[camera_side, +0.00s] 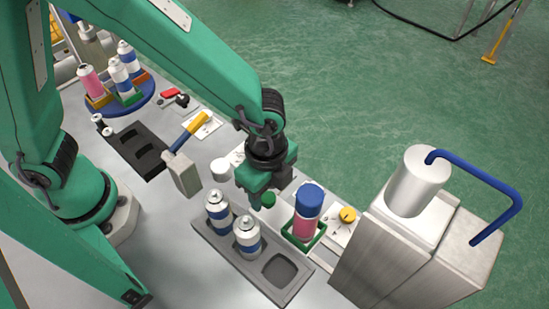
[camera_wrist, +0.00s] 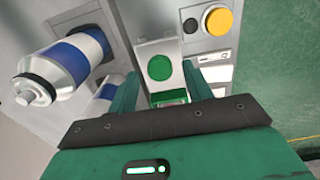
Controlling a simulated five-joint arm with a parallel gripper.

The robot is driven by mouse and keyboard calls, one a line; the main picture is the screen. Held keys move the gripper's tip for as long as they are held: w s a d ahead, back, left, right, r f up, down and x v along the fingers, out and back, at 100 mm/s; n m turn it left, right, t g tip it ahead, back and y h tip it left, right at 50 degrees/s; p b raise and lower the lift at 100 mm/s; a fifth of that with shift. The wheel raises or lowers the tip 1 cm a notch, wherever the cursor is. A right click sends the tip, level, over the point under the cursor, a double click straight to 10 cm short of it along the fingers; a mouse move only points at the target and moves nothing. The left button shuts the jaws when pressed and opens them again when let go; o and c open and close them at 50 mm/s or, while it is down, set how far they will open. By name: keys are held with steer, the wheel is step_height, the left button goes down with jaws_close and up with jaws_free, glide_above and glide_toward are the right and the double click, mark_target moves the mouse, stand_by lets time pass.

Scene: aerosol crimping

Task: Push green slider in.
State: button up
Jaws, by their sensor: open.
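The slider's round green knob (camera_wrist: 158,67) sits on a pale block in the wrist view. It also shows as a small green disc (camera_side: 268,199) below my arm in the side view. My gripper (camera_wrist: 160,87) is open and empty, with one green finger on each side of the block. In the side view my gripper (camera_side: 262,188) points down just above and left of the knob. I cannot tell whether a finger touches the slider. A pink can with a blue cap (camera_side: 305,216) stands in a green square frame (camera_side: 321,230) right of the knob.
A grey tray (camera_side: 292,291) holds two white-and-blue cans (camera_side: 247,236) close by on the left. A yellow button (camera_side: 347,214) lies right of the pink can. A metal machine with a blue pipe (camera_side: 415,225) stands at the right.

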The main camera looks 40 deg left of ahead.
steer(key=shift+f, duration=0.55)
jaws_close()
glide_above(317, 243)
steer(key=shift+r, duration=0.1)
stand_by(0.8)
steer(key=shift+d, duration=0.1)
steer(key=shift+c, duration=0.2)
jaws_free()
steer(key=shift+o, duration=0.2)
